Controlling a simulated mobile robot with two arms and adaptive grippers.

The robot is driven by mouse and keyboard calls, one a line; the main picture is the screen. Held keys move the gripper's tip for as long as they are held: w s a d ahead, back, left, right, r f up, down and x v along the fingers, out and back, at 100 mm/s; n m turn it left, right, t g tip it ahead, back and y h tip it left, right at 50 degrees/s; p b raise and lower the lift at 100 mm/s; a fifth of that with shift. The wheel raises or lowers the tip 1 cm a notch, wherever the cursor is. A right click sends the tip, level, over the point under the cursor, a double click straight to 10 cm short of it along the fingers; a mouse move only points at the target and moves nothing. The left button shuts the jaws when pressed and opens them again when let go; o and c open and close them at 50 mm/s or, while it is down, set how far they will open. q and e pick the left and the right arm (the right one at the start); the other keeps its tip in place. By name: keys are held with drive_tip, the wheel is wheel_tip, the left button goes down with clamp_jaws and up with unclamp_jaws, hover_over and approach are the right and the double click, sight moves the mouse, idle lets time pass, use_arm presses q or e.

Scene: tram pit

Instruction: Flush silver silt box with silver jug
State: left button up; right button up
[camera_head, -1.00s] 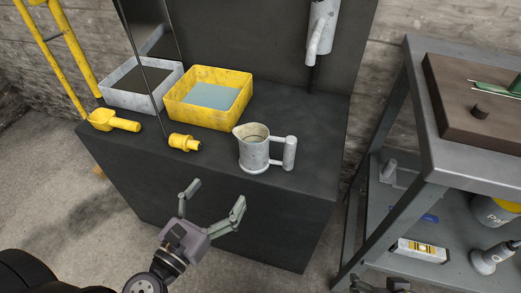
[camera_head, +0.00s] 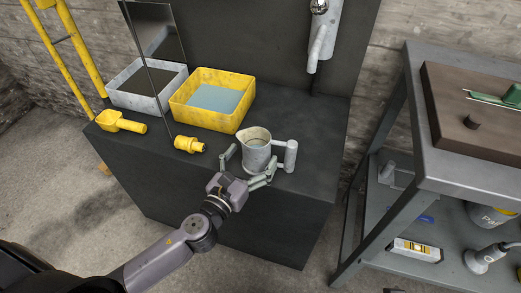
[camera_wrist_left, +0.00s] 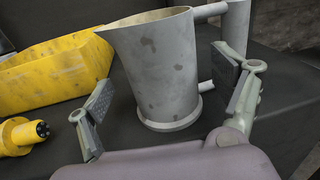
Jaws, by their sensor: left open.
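The silver jug (camera_head: 256,152) stands upright on the dark bench, with its handle to the right. My left gripper (camera_head: 248,168) is open at the jug's near side, with one finger on each side of its body. In the left wrist view the jug (camera_wrist_left: 160,70) stands between the spread fingers (camera_wrist_left: 170,95); I cannot tell whether either touches it. The silver silt box (camera_head: 146,100), with dark content, sits at the back left of the bench. A thin upright panel (camera_head: 160,50) stands in front of part of it. My right gripper is not in view.
A yellow box (camera_head: 185,120) with bluish content stands left of the jug. A yellow scoop (camera_head: 120,122) and a yellow fitting (camera_head: 190,145) lie near the front edge. A grey tap spout (camera_head: 320,42) hangs behind. A metal shelf cart (camera_head: 415,150) stands at right.

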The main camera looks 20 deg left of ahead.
use_arm(q)
drive_tip(key=shift+w+d, duration=0.2)
drive_tip(key=shift+w, duration=0.5)
drive_tip(key=shift+w+d, duration=0.2)
drive_tip(key=shift+w, duration=0.5)
drive_tip(key=shift+c, duration=0.3)
drive_tip(key=c, duration=1.3)
